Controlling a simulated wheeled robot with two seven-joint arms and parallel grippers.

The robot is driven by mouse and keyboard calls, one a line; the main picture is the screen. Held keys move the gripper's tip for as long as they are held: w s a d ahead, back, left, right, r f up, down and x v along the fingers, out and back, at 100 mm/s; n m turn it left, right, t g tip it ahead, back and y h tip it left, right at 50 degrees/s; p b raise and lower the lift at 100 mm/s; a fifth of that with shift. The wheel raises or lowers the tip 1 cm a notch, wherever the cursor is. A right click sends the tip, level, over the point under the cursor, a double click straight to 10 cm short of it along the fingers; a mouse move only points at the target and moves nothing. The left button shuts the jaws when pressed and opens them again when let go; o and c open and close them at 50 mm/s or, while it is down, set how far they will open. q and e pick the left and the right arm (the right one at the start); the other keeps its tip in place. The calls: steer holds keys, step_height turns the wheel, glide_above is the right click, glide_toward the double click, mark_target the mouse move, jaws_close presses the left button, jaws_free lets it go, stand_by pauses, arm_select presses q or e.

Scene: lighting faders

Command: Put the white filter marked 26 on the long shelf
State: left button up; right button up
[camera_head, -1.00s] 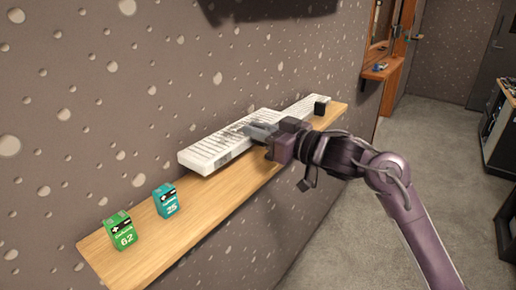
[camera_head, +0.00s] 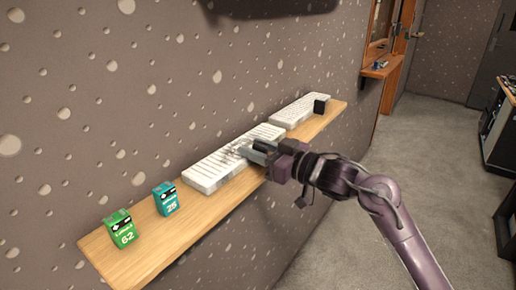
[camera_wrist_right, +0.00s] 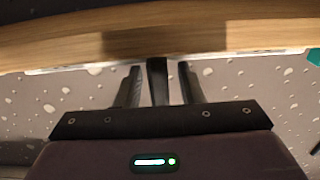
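A white slatted filter (camera_head: 222,168) lies along the long wooden shelf (camera_head: 140,245), in its middle part. No mark 26 is readable on it. My right gripper (camera_head: 258,150) is at this filter's front edge, close to its middle, partly hiding it. In the right wrist view my right gripper (camera_wrist_right: 158,85) has its fingers apart, with gaps beside a dark upright piece (camera_wrist_right: 157,80) between them; I cannot tell what that piece belongs to. A second white slatted piece (camera_head: 298,110) lies farther along the shelf. My left gripper is not in view.
A green box marked 62 (camera_head: 119,229) and a teal box marked 25 (camera_head: 166,199) stand at the near end. A small black block (camera_head: 320,106) stands near the far end. The speckled wall (camera_head: 110,100) runs behind the shelf.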

steer(key=shift+r, duration=0.25)
steer(key=b+v, duration=0.2)
steer(key=v, duration=1)
steer(key=shift+f, duration=0.1)
